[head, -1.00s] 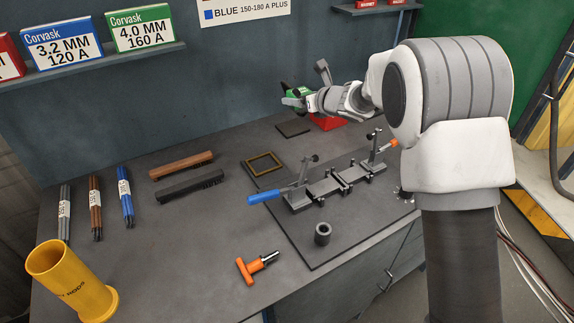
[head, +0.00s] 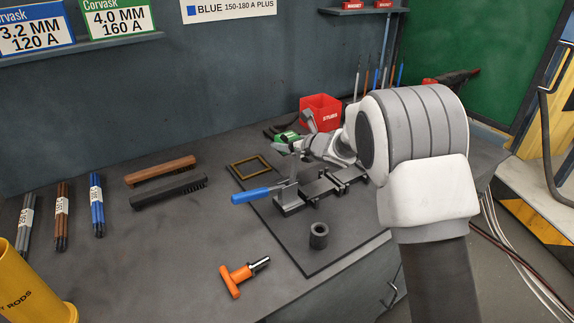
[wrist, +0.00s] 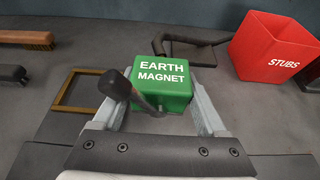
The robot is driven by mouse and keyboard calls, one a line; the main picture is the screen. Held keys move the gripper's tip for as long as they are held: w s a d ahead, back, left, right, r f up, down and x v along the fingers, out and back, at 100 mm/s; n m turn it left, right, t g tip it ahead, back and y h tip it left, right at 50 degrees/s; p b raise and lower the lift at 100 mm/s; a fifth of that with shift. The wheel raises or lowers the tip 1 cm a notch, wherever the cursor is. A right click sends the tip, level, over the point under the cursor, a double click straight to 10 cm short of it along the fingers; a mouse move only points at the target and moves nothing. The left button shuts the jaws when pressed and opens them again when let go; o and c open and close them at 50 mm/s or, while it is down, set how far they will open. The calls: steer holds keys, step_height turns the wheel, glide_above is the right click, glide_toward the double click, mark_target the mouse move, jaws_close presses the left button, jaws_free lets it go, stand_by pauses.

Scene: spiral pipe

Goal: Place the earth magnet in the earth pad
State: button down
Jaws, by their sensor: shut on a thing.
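The earth magnet (wrist: 162,82) is a green block with white lettering and a dark lever handle. My gripper (wrist: 165,97) is shut on it, with a pale finger on each side in the wrist view. In the head view the green magnet (head: 285,138) shows at the end of my gripper (head: 290,146), near the back of the bench. The earth pad is most likely the square brass-coloured frame (head: 250,166) on the bench, left of my gripper. It also shows in the wrist view (wrist: 70,90), left of the magnet and apart from it. The frame is empty.
A red STUBS bin (head: 320,111) stands behind my gripper. A clamp fixture with a blue handle (head: 251,194) is in front of it. Two brushes (head: 160,170) lie to the left. A dark pipe piece (head: 319,236) and an orange-handled tool (head: 236,278) are nearer the front.

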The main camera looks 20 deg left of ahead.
mark_target(288, 164)
steer(key=shift+f+b, duration=0.45)
steer(key=shift+f, duration=1.85)
steer(key=shift+f, duration=0.15)
jaws_free()
steer(key=v, duration=1.2)
steer(key=shift+d, duration=0.1)
